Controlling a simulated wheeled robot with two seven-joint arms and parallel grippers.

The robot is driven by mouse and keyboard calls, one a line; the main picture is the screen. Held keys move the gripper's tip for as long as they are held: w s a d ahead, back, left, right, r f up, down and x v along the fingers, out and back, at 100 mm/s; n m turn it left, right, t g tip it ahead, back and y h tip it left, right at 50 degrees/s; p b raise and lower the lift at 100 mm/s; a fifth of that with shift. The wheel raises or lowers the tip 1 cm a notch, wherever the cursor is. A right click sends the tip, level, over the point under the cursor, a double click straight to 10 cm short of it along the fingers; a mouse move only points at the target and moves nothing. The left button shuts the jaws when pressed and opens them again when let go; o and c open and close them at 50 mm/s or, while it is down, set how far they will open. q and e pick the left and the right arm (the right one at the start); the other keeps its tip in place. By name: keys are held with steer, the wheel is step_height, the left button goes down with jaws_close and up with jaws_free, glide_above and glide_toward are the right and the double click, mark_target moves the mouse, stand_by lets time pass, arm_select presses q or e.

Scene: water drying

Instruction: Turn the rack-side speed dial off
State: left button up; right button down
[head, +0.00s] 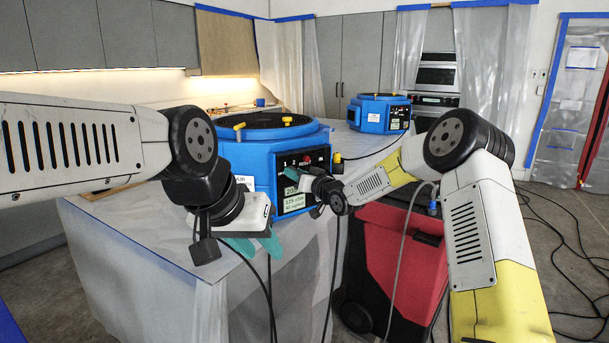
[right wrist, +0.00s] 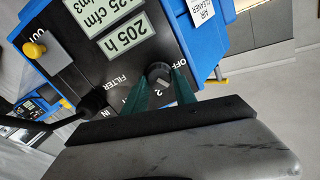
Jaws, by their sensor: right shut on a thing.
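A blue air cleaner (head: 260,150) stands on the covered counter, its black control panel (head: 302,160) facing right. In the right wrist view, the teal fingers of my right gripper (right wrist: 158,92) are shut on a black round dial (right wrist: 157,74), one finger on each side. The panel has OFF printed beside the dial and a 2 near it; the dial's exact setting is hard to read. My left gripper (head: 256,246) hangs in front of the counter with its teal fingers apart and empty.
A second blue air cleaner (head: 378,113) stands farther back on the counter (head: 130,225). A red and black bin (head: 400,260) stands below my right arm. Black cables run down the counter front and over the floor at right.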

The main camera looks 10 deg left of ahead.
steer(key=shift+n, duration=0.3)
steer(key=n, duration=1.1)
steer(key=shift+s+a+f, duration=0.1)
steer(key=shift+a, duration=0.05)
steer(key=shift+n, duration=0.3)
stand_by(0.3)
steer(key=c, duration=1)
jaws_free()
steer(key=v, duration=0.8)
